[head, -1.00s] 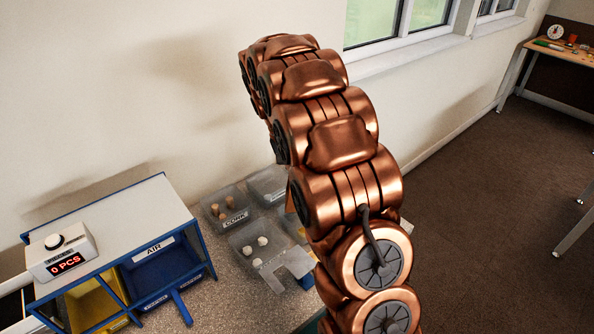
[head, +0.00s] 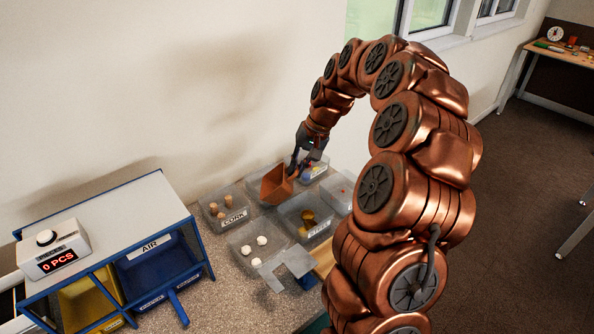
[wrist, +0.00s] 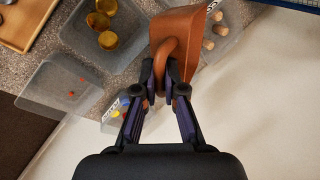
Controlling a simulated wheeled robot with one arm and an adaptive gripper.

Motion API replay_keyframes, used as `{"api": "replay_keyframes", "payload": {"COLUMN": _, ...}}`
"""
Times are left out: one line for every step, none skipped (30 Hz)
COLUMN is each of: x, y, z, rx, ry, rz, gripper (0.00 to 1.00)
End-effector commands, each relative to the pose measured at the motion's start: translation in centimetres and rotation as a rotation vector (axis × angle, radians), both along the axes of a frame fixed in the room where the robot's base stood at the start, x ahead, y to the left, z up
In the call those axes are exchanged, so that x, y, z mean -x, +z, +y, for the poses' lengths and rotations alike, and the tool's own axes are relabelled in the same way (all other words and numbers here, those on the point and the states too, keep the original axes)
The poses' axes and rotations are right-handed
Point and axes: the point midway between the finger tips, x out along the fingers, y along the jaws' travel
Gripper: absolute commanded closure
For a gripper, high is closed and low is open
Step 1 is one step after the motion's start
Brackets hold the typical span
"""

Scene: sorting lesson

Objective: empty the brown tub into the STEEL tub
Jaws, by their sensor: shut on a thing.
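The brown tub (head: 275,186) hangs over the clear tubs in the head view and looks tilted. In the wrist view the brown tub (wrist: 184,27) shows from outside, with its looped handle (wrist: 165,64) between my fingers. My gripper (head: 298,165) is shut on that handle; it also shows in the wrist view (wrist: 164,82). The brown tub's contents are hidden.
Clear tubs stand close together: a cork tub (head: 216,216), one with white balls (head: 238,240), one with brass-coloured pieces (head: 289,216), one with red bits (head: 334,184), and one with blue and yellow pieces. A blue-framed rack (head: 205,245) stands left. The wall is close behind.

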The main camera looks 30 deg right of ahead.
Motion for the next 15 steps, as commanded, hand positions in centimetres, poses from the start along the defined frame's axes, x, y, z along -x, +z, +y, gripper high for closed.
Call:
{"api": "replay_keyframes", "payload": {"x": -0.01, "y": -0.25, "z": 0.0, "rx": -0.028, "ry": -0.002, "rz": -0.018, "gripper": 1.0}}
{"api": "replay_keyframes", "payload": {"x": -0.01, "y": -0.27, "z": -0.01, "rx": -0.045, "ry": -0.002, "rz": -0.028, "gripper": 1.0}}
{"api": "replay_keyframes", "payload": {"x": -0.01, "y": -0.32, "z": 0.02, "rx": -0.067, "ry": -0.002, "rz": -0.041, "gripper": 1.0}}
{"api": "replay_keyframes", "payload": {"x": 0.0, "y": -0.34, "z": 0.02, "rx": -0.084, "ry": -0.001, "rz": -0.051, "gripper": 1.0}}
{"api": "replay_keyframes", "payload": {"x": 0.02, "y": -0.35, "z": 0.02, "rx": -0.102, "ry": -0.002, "rz": -0.061, "gripper": 1.0}}
{"api": "replay_keyframes", "payload": {"x": 0.04, "y": -0.37, "z": 0.02, "rx": -0.124, "ry": -0.001, "rz": -0.074, "gripper": 1.0}}
{"api": "replay_keyframes", "payload": {"x": 0.06, "y": -0.37, "z": 0.02, "rx": -0.139, "ry": 0.0, "rz": -0.085, "gripper": 1.0}}
{"api": "replay_keyframes", "payload": {"x": 0.05, "y": -0.41, "z": 0.03, "rx": -0.159, "ry": 0.0, "rz": -0.095, "gripper": 1.0}}
{"api": "replay_keyframes", "payload": {"x": 0.05, "y": -0.43, "z": 0.04, "rx": -0.181, "ry": 0.0, "rz": -0.108, "gripper": 1.0}}
{"api": "replay_keyframes", "payload": {"x": 0.04, "y": -0.42, "z": 0.03, "rx": -0.199, "ry": 0.0, "rz": -0.12, "gripper": 1.0}}
{"api": "replay_keyframes", "payload": {"x": 0.02, "y": -0.41, "z": 0.02, "rx": -0.217, "ry": -0.001, "rz": -0.131, "gripper": 1.0}}
{"api": "replay_keyframes", "payload": {"x": 0.01, "y": -0.4, "z": -0.02, "rx": -0.239, "ry": -0.003, "rz": -0.146, "gripper": 1.0}}
{"api": "replay_keyframes", "payload": {"x": -0.01, "y": -0.42, "z": -0.04, "rx": -0.256, "ry": -0.002, "rz": -0.157, "gripper": 1.0}}
{"api": "replay_keyframes", "payload": {"x": -0.03, "y": -0.43, "z": -0.06, "rx": -0.274, "ry": -0.002, "rz": -0.169, "gripper": 1.0}}
{"api": "replay_keyframes", "payload": {"x": -0.06, "y": -0.42, "z": -0.09, "rx": -0.296, "ry": -0.003, "rz": -0.185, "gripper": 1.0}}
